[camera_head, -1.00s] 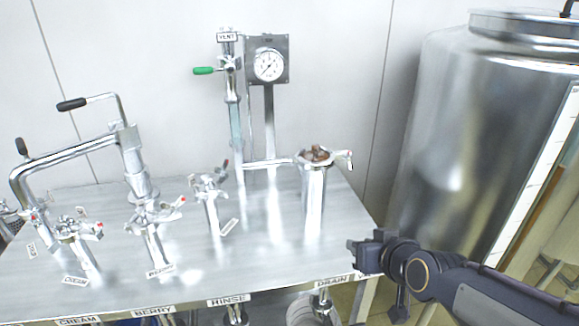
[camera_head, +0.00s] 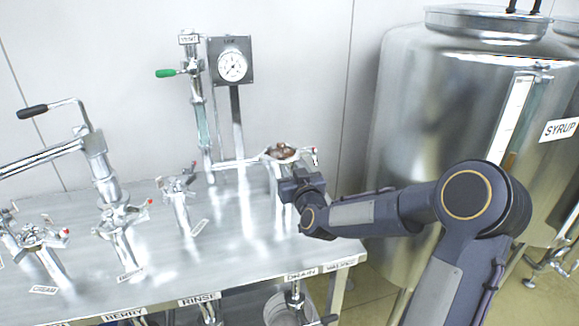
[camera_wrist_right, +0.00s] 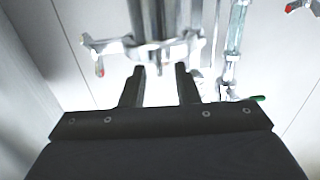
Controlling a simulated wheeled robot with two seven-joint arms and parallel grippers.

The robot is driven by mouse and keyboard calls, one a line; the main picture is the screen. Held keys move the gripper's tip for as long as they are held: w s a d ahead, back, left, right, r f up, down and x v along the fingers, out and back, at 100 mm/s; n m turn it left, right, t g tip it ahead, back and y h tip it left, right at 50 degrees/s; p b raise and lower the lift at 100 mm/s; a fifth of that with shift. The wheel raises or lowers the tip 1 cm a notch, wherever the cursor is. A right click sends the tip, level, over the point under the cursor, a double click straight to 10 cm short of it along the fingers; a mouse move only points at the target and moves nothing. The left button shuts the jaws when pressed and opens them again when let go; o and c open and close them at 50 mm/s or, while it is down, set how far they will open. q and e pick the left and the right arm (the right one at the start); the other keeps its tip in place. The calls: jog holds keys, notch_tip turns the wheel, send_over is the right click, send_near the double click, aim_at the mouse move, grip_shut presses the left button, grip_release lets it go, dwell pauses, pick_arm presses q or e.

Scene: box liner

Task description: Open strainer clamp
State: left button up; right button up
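The strainer clamp (camera_head: 299,160) is a metal ring around the top of the upright steel strainer housing (camera_head: 276,178), at the right end of the bench. Its red-tipped lever (camera_head: 315,157) sticks out to the right. Something brown shows inside the top. In the right wrist view, which looks upside down, the clamp ring (camera_wrist_right: 178,50) is just beyond the fingertips and the lever (camera_wrist_right: 98,65) is at left. My right gripper (camera_head: 287,186) is beside the housing, below the clamp, and hides part of it. Its fingers (camera_wrist_right: 159,72) are apart and empty. My left gripper is out of view.
A pressure gauge (camera_head: 232,66) and a vent valve with a green handle (camera_head: 166,73) stand behind. Several clamped pipe fittings stand further left on the steel bench (camera_head: 245,260). A large tank (camera_head: 440,120) is at right. The bench front middle is clear.

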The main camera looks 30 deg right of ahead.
jog(key=shift+w+d, duration=0.15)
jog(key=shift+w, duration=0.4)
grip_shut()
